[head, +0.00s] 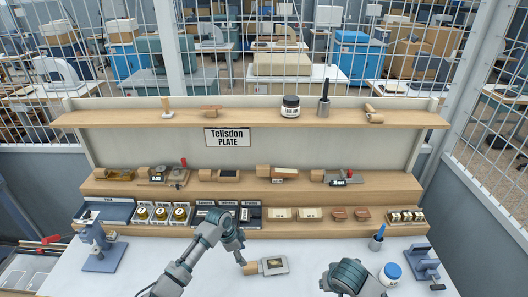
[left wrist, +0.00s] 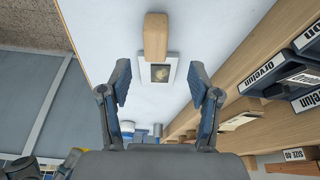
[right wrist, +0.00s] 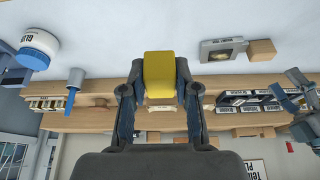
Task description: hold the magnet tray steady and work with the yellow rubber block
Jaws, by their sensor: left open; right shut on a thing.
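A light grey tray with a wooden handle, seemingly the magnet tray (head: 274,266), lies flat on the white table with a gold-toned picture in its dark recess. It also shows in the left wrist view (left wrist: 170,71) and right wrist view (right wrist: 221,50). My left gripper (head: 240,252) is open above and beside the handle. In the left wrist view, the handle lies ahead of and between the spread fingers (left wrist: 158,77), with no visible contact. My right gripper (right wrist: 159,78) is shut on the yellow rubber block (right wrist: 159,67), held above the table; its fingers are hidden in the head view.
A blue-lidded glue jar (head: 390,273), a grey holder with a blue-handled tool (head: 377,241) and a blue-grey press (head: 425,264) stand at right. Another press (head: 98,250) stands at left. Stepped wooden shelves (head: 250,185) line the back. White table between tray and left press is mostly clear.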

